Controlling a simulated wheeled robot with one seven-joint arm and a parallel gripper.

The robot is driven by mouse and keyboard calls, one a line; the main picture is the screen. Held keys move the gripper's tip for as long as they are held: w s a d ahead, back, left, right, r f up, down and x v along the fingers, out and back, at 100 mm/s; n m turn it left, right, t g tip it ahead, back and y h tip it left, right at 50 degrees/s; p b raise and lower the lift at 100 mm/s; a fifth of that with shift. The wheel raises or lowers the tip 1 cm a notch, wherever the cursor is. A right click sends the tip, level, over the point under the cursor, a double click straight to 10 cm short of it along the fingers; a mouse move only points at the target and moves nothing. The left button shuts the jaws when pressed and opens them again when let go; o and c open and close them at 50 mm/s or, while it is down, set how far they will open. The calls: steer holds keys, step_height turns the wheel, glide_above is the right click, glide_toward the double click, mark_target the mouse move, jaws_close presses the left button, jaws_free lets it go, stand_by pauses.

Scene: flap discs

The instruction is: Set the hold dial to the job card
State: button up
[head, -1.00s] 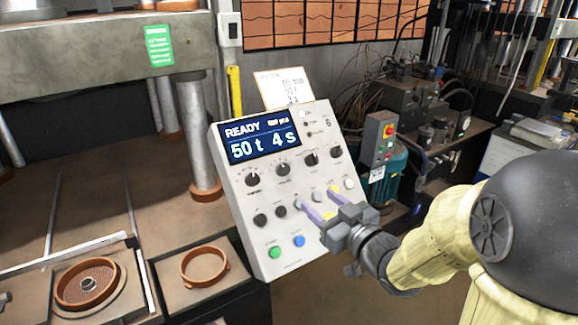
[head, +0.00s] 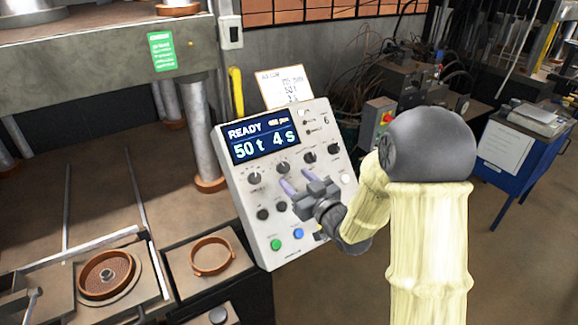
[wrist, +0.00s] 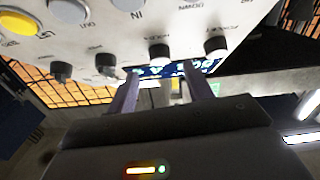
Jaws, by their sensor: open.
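The control panel (head: 288,222) is tilted, with a row of dark dials below its screen (head: 263,146), which reads READY, 50 t, 4 s.
A green button (head: 276,244) and a blue button (head: 298,233) sit low on the panel. Other dials flank the fingers closely. A press with a steel column (head: 205,130) stands left. A brown ring (head: 211,256) lies below left. A red-button box (head: 379,120) stands behind right.

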mark_target(286, 170)
steer(key=p+x, duration=0.1)
steer(key=x, duration=0.3)
steer(key=shift+w+a, duration=0.1)
steer(key=shift+w, duration=0.05)
steer(key=c, duration=1)
steer(key=shift+o, duration=0.2)
